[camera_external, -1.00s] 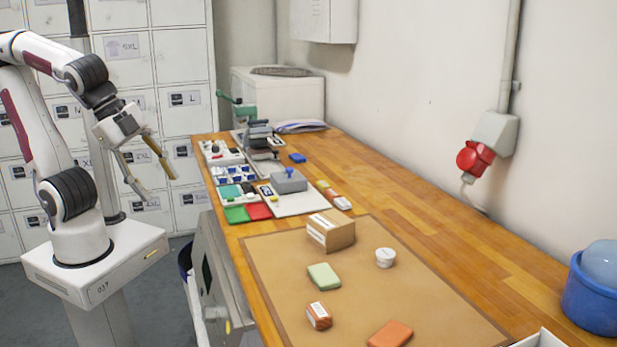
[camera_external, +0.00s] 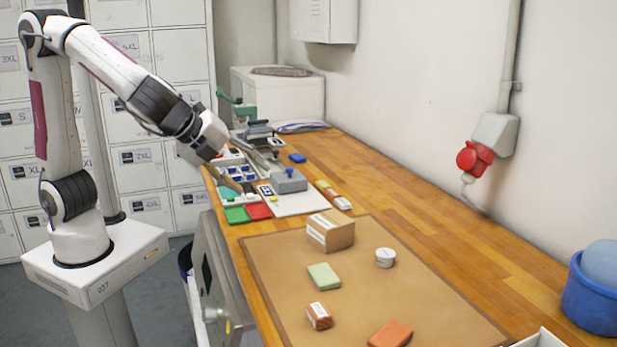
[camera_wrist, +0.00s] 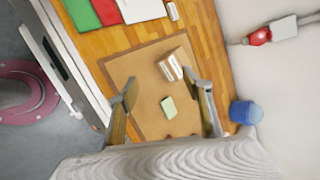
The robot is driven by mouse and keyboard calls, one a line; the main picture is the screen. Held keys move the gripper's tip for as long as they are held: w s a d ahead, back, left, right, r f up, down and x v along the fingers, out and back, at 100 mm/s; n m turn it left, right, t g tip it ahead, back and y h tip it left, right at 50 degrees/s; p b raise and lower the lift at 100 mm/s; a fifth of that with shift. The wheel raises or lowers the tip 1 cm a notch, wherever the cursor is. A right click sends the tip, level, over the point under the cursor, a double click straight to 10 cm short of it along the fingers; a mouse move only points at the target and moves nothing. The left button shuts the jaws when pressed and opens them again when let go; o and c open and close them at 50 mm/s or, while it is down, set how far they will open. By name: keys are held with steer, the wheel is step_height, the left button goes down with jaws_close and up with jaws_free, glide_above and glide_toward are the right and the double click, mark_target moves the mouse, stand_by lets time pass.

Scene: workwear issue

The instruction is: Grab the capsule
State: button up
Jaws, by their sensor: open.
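No object is plainly marked as the capsule; the closest match is a small white round tub with a lid (camera_external: 385,258), upright on the right part of the brown mat (camera_external: 278,262). In the wrist view I cannot make it out; a finger may cover it. My gripper (camera_external: 262,178) is open and empty, above the far end of the bench near the trays, well away from the tub. In the wrist view its two fingers (camera_wrist: 160,82) stand apart with the mat below.
The mat also holds a cardboard box (camera_external: 331,230), a green block (camera_external: 323,276), a small labelled orange box (camera_external: 319,315) and an orange block (camera_external: 390,333). A grey stamp-like block (camera_external: 289,181) and trays lie near my gripper. A blue bucket (camera_external: 592,295) stands at right.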

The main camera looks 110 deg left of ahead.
steer(key=w+a+f+m+t+y, duration=0.1)
steer(key=w+a+f+m, duration=0.2)
steer(key=w, duration=0.5)
steer(key=w+a+f+m+t+y, duration=0.1)
steer(key=w+f+m+y, duration=0.15)
steer(key=w+m, duration=0.35)
steer(key=m+t+h, duration=0.1)
steer(key=m+t, duration=0.2)
steer(key=m, duration=0.4)
glide_toward(382, 254)
steer(key=w+a, duration=0.1)
steer(key=w+a+f, duration=0.1)
steer(key=shift+w, duration=0.35)
steer(key=shift+x, duration=1.25)
steer(key=shift+s+a+x, duration=0.1)
steer(key=shift+s+x, duration=0.05)
steer(key=shift+x, duration=1.15)
steer(key=shift+s+a+x, duration=0.1)
steer(key=shift+s+x, duration=0.05)
steer(key=shift+x, duration=1.1)
steer(key=shift+f, duration=0.15)
steer(key=c, duration=1.1)
